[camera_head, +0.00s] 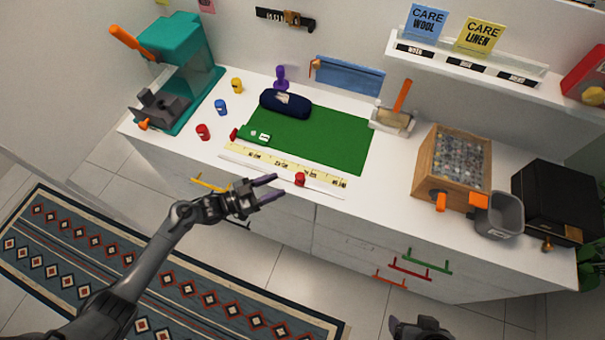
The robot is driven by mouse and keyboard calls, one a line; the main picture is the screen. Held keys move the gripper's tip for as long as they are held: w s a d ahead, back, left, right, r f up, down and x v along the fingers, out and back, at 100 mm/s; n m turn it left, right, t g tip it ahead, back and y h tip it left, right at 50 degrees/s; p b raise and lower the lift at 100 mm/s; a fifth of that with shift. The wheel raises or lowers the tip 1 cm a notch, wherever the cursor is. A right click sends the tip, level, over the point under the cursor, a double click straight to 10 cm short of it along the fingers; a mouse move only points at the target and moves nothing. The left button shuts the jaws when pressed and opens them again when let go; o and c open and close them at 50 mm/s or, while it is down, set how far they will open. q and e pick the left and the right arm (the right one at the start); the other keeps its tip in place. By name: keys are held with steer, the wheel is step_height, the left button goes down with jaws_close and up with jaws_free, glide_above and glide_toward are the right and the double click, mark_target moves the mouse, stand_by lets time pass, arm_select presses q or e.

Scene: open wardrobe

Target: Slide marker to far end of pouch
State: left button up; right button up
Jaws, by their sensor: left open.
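A dark blue pouch (285,104) with a light label lies on the back left part of the green mat (325,140). A small red marker (300,180) stands at the front edge of a yellow measuring strip (285,167), right of the strip's middle. My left gripper (280,186) is open and empty, with its purple-tipped fingers pointing right, just left of the marker in the picture. I cannot tell whether a finger touches it. Part of my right gripper (420,328) shows at the bottom edge, far from the counter; its fingers are not clear.
Red, blue and yellow spools (221,106) stand left of the mat, near a teal machine (180,55). A tape dispenser (394,118) stands right of the mat. A wooden box (452,165), a grey bin (500,213) and a black box (553,200) occupy the right side. Drawer handles project below the counter.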

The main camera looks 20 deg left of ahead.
mark_target(300, 175)
arm_select(q)
steer(key=x, duration=0.9)
steer(key=shift+r, duration=0.1)
jaws_close()
